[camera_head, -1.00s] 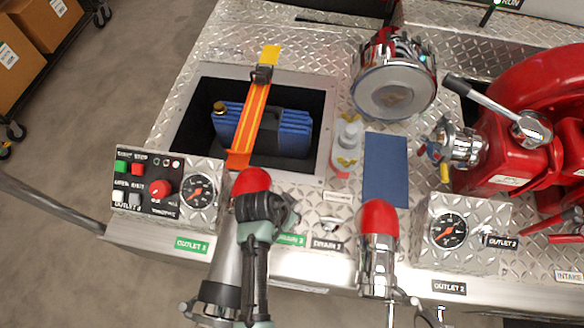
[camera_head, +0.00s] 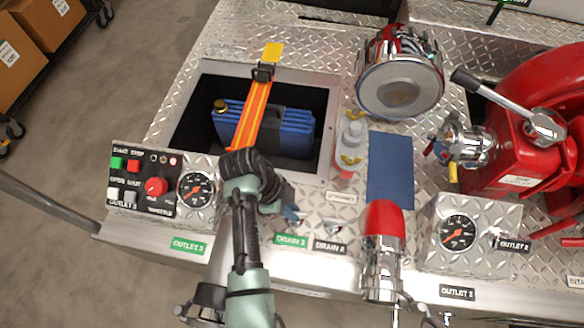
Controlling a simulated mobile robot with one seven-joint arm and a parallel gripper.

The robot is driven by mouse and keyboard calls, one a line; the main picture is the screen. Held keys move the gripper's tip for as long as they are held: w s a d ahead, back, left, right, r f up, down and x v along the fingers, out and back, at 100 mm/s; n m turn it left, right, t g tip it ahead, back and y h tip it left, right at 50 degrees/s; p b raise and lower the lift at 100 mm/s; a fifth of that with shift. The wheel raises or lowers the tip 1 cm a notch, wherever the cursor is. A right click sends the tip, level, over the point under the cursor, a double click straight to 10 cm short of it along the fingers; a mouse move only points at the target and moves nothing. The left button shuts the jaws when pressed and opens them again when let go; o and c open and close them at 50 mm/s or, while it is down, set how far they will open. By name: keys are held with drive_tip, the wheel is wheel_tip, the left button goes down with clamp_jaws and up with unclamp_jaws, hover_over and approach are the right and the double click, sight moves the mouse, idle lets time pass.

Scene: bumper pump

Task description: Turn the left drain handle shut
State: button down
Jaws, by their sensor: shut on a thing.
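The left drain handle is a small piece just above the green DRAIN 3 label (camera_head: 290,240) on the front of the pump deck. It is mostly hidden by my gripper (camera_head: 292,214), whose tips reach down to it from the left. My gripper is shut on it, though the contact itself is too small and covered to see clearly. The right drain handle (camera_head: 334,227) is a small metal piece above the dark DRAIN 2 label (camera_head: 330,247), just right of my gripper and apart from it.
The control box (camera_head: 150,185) and a gauge (camera_head: 196,190) stand left of my arm. The red-topped outlet (camera_head: 382,220) stands to the right.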

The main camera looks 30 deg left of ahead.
drive_tip(key=shift+m, duration=0.6)
drive_tip(key=shift+g, duration=0.3)
drive_tip(key=c, duration=0.9)
unclamp_jaws()
drive_tip(key=shift+p+v, duration=1.45)
drive_tip(key=shift+v, duration=5)
